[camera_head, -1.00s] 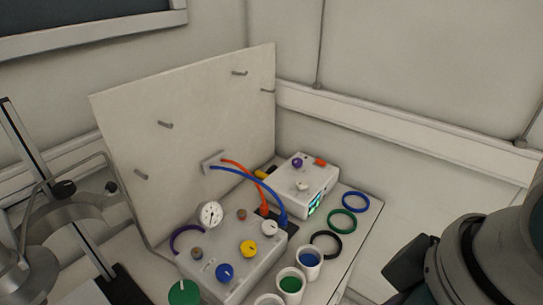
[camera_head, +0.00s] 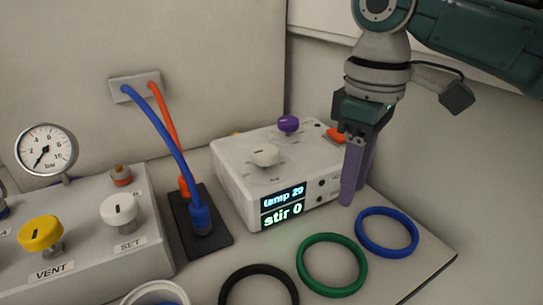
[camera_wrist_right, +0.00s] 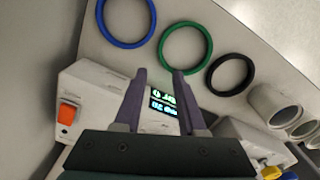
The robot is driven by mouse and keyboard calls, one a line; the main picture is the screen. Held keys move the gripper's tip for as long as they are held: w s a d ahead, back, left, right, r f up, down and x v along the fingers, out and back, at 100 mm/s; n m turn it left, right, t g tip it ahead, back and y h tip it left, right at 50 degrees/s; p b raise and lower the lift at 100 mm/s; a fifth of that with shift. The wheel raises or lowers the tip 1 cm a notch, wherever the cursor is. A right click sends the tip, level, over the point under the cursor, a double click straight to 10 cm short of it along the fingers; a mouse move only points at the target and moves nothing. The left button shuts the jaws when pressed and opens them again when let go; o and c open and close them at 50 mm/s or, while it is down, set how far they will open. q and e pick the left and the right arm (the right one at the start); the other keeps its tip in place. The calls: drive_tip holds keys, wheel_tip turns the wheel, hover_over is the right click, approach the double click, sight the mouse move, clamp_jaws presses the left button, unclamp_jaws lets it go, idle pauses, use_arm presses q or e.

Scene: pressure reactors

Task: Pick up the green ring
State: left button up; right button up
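The green ring (camera_head: 332,237) lies flat on the light board, between the blue ring (camera_head: 387,210) and the black ring (camera_head: 258,268). It also shows in the right wrist view (camera_wrist_right: 186,24), beyond the fingertips. My right gripper (camera_head: 353,196) points down beside the stirrer box's right end, behind the green ring and apart from it. In the right wrist view its two purple fingers (camera_wrist_right: 159,73) are spread with nothing between them. My left gripper is out of view.
The white stirrer box (camera_head: 240,185), with a lit display, stands close left of my right gripper. A control box (camera_head: 100,265) with knobs and a gauge is at left. A white cup (camera_head: 155,292) is at the bottom edge. The space above the rings is clear.

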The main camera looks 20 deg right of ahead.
hover_over(341, 237)
drive_tip(key=f, duration=0.3)
drive_tip(key=f+b, duration=0.1)
drive_tip(key=shift+a+f, duration=0.25)
drive_tip(key=shift+f, duration=0.05)
drive_tip(key=f, duration=0.1)
drive_tip(key=f+b, duration=0.1)
drive_tip(key=f, duration=0.3)
drive_tip(key=shift+d+f, duration=0.2)
drive_tip(key=shift+d, duration=0.05)
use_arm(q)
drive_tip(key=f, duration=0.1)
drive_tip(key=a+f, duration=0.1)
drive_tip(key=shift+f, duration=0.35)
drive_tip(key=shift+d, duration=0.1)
use_arm(e)
drive_tip(key=shift+c, duration=1.4)
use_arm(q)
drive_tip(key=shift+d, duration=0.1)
use_arm(e)
clamp_jaws()
